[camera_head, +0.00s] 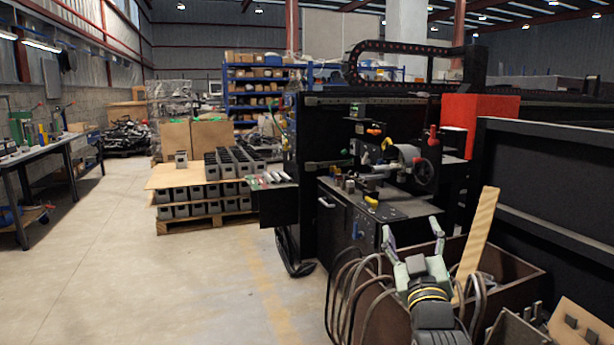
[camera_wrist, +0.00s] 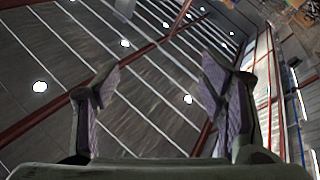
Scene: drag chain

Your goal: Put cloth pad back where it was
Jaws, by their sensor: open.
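My gripper (camera_head: 412,236) is at the lower right of the head view, in front of the black machine and over the brown box. Its fingers point up and stand apart, with nothing between them. I cannot make out a cloth pad in either view.
The black machine (camera_head: 378,216) carries small tools and parts on its worktop. A brown box (camera_head: 508,262) with an upright wooden board (camera_head: 477,240) stands close to my gripper. Grey bins on a pallet (camera_head: 207,224) stand farther left. The floor (camera_head: 150,285) at left is clear.

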